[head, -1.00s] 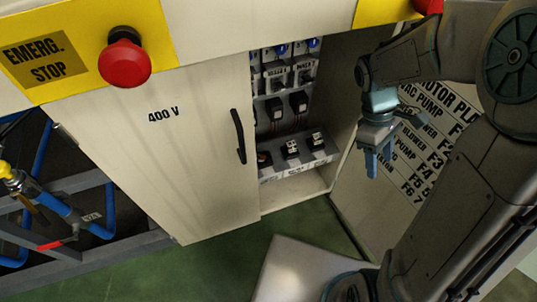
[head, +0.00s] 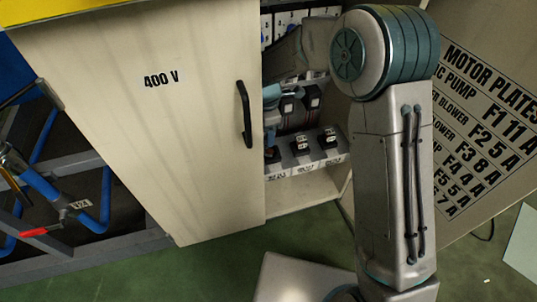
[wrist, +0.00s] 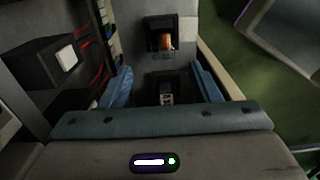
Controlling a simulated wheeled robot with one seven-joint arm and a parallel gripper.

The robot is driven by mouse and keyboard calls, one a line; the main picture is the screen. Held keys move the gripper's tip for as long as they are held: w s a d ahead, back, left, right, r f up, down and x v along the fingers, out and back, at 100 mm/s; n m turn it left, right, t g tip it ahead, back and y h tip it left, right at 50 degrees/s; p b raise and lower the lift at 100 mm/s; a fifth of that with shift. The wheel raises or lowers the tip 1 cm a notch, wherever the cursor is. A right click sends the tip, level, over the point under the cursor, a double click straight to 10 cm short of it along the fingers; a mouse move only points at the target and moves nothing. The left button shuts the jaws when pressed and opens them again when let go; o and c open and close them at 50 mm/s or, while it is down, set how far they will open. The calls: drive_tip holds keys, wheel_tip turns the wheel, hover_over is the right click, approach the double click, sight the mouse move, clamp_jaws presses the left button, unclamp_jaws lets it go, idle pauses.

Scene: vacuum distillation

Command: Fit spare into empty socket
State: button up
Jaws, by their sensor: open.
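My gripper (wrist: 164,84) is open in the wrist view, with one blue finger on each side of a black block (wrist: 167,90) that has a pale marked face. I cannot tell whether the fingers touch it. Beyond it is another black block (wrist: 160,35) with a copper-orange inside. I cannot tell which is the spare or the empty socket. In the head view my gripper (head: 271,118) is partly hidden inside the cabinet. Several black blocks with pale tops, one of them here (head: 301,145), sit on a labelled ledge (head: 292,172) below it.
The 400 V door (head: 150,110) with its black handle (head: 244,114) stands left of the opening. The motor plate panel (head: 470,110) is at right. A black block with a white button (wrist: 45,62) and red wires stand left of my gripper.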

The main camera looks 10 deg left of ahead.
sight(266, 147)
drive_tip(key=f+b, duration=0.1)
drive_tip(key=f, duration=0.1)
drive_tip(key=f+b, duration=0.1)
drive_tip(key=f, duration=0.2)
drive_tip(key=f+b, duration=0.1)
drive_tip(key=f, duration=0.2)
drive_tip(key=shift+s+f, duration=0.1)
drive_tip(key=shift+s, duration=0.2)
drive_tip(key=c, duration=1.2)
drive_tip(key=shift+o, duration=0.2)
